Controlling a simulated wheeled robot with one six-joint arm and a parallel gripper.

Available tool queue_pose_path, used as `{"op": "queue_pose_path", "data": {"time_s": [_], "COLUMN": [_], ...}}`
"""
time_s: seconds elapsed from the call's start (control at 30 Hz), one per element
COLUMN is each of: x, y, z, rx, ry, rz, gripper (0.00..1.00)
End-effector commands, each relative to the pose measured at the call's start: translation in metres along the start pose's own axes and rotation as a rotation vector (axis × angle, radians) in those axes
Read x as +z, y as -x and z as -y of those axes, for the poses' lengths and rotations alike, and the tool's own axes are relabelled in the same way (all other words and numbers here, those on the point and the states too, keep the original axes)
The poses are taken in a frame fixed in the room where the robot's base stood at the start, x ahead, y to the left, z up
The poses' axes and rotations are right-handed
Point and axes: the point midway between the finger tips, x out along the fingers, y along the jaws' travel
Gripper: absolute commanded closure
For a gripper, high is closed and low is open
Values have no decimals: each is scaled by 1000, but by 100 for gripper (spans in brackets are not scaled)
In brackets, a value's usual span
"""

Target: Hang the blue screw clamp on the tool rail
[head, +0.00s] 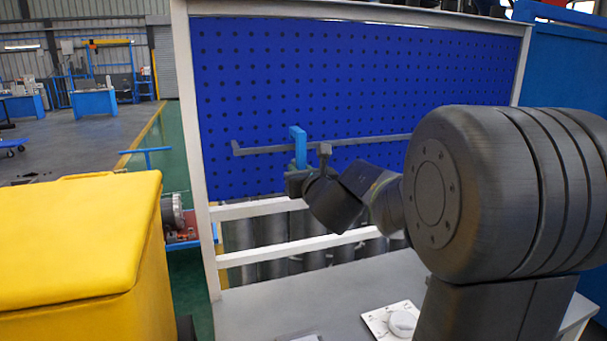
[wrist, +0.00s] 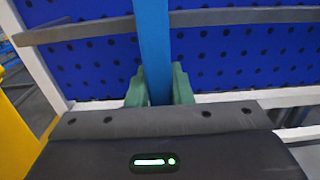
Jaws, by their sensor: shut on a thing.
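The blue screw clamp (head: 299,146) is upright in my gripper (head: 298,180), in front of the blue pegboard. The bar crosses in front of the rail (wrist: 90,29) there. I cannot tell whether the hook touches the rail. The clamp's lower part is hidden by my gripper.
The perforated blue board (head: 300,80) stands in a white frame (head: 198,150). A yellow cabinet (head: 80,250) is at the left. A grey bench top (head: 290,300) below carries a white plate with a round part (head: 400,321). The rail to the right of the clamp looks bare.

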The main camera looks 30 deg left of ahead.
Motion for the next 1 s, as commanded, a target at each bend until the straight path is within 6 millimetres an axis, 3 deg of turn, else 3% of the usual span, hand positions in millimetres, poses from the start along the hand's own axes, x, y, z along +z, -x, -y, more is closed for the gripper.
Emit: {"op": "queue_pose_path", "data": {"time_s": [0.23, 0.4, 0.87, 0.9, 1.0], "x": [1, -10, -12, -12, -12], "y": [-19, -18, -17, -17, -17], "z": [0, 0, 0, 0, 0], "rx": [1, 1, 1, 1, 0], "ry": [-1, 1, 0, 0, 0], "rz": [1, 2, 2, 2, 2], "gripper": [100, 100, 100, 78, 59]}}
